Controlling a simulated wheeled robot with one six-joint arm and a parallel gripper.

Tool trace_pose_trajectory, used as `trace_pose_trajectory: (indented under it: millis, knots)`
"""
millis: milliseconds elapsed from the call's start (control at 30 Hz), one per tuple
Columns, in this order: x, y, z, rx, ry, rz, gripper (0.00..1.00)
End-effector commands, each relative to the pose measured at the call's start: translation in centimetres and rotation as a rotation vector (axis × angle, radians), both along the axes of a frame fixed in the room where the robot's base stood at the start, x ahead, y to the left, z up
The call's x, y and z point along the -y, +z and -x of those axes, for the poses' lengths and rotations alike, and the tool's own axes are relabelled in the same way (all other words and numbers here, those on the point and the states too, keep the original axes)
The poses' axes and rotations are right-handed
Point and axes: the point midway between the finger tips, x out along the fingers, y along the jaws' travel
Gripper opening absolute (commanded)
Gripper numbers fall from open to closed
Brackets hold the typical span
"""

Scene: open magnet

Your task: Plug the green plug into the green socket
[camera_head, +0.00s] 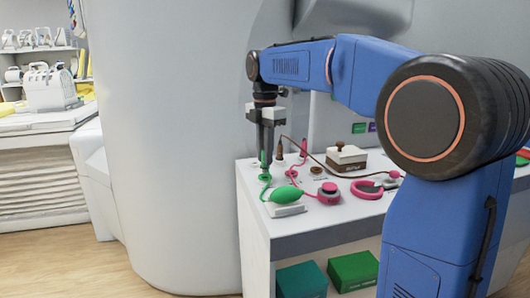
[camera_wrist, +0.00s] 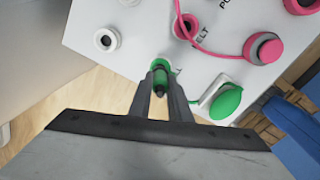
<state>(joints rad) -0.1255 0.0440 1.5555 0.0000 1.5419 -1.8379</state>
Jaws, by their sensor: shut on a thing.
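My gripper (camera_head: 266,150) points straight down over the left part of the white table top. Its fingers are shut on the green plug (camera_head: 264,157), of which a thin green strip shows between them in the head view. In the wrist view the fingers (camera_wrist: 160,88) close around the plug's dark end (camera_wrist: 159,82). The green socket (camera_wrist: 161,65) is a green ring in the table top, right by the fingertips and partly hidden by them. I cannot tell whether the plug is in it. A green bulb (camera_head: 287,194) rests on a white block, with a green cable rising toward the fingertips.
A pink socket (camera_wrist: 185,27) and an empty white socket (camera_wrist: 107,40) lie near the green one. A pink button unit (camera_head: 328,193), a pink ring (camera_head: 367,190) and a white box (camera_head: 346,157) stand to the right. The large white magnet housing (camera_head: 175,140) rises at the left.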

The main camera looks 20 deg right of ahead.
Motion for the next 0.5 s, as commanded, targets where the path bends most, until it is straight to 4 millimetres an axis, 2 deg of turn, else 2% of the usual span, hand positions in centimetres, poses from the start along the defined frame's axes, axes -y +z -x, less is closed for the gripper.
trace_pose_trajectory:
  millis: [500]
  knots:
    - [0.00, -0.35, -0.01, 0.000, 0.000, 0.000, 0.00]
